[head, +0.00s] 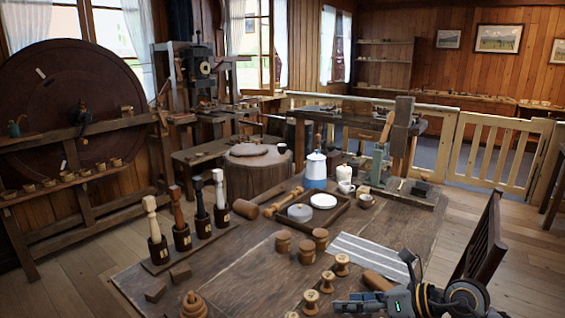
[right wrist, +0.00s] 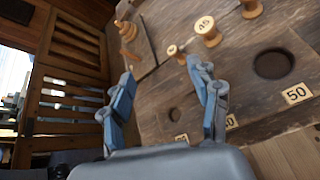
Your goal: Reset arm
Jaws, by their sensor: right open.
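My right gripper (head: 372,281) is at the lower right of the head view, over the near right part of the wooden table (head: 250,275). In the right wrist view (right wrist: 160,77) its two blue-grey fingers stand apart with nothing between them. Turned wooden spools (head: 327,282) stand in a row left of the gripper. A board with round holes (right wrist: 273,64) and number labels, one reading 50 (right wrist: 297,93), is right of the fingers. My left gripper is not in view.
A striped cloth (head: 368,255) lies beyond the right gripper. A dark tray (head: 325,222), a blue-and-white pot (head: 316,170) and mugs stand farther back. A dark chair (head: 485,240) is close on the right.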

